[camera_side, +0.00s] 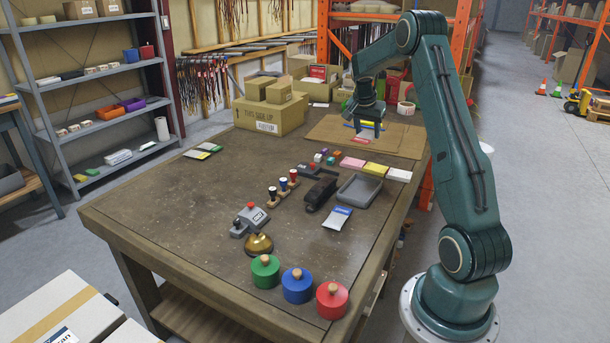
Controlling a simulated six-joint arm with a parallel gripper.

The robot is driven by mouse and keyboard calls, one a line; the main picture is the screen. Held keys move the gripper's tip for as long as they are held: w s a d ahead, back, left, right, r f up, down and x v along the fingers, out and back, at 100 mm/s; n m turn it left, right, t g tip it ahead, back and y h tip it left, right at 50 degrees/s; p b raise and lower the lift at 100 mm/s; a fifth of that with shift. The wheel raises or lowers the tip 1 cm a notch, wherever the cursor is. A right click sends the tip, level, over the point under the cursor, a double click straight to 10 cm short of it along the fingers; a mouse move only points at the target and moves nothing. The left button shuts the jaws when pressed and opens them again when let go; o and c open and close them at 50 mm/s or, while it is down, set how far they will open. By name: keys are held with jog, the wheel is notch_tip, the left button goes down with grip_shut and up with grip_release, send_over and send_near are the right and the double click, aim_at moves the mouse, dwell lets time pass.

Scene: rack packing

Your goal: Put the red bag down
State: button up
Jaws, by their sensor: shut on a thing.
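My gripper (369,133) points down over the brown cardboard sheet (399,141) at the far end of the wooden workbench. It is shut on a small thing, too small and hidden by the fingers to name. Blue and yellow pieces show close around the fingers; I cannot tell whether they touch. I cannot pick out a red bag for certain. A red item (392,82) shows behind my gripper at the back of the bench, partly hidden by my arm.
A cardboard box (268,118) with smaller boxes stands back left. A grey tray (360,189), stamps, coloured pads and a stapler lie mid-bench. A brass bell (259,244) and green, blue and red (332,300) knobbed cylinders stand in front. The bench's left part (165,200) is mostly clear.

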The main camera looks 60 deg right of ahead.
aim_at(363, 190)
notch_tip(363, 190, down, 20)
jog(key=shift+r, duration=0.1)
dwell(1.0)
jog(key=o, duration=1.1)
jog(key=shift+c, duration=0.2)
jog(key=v, duration=1.2)
jog(key=shift+a, duration=0.1)
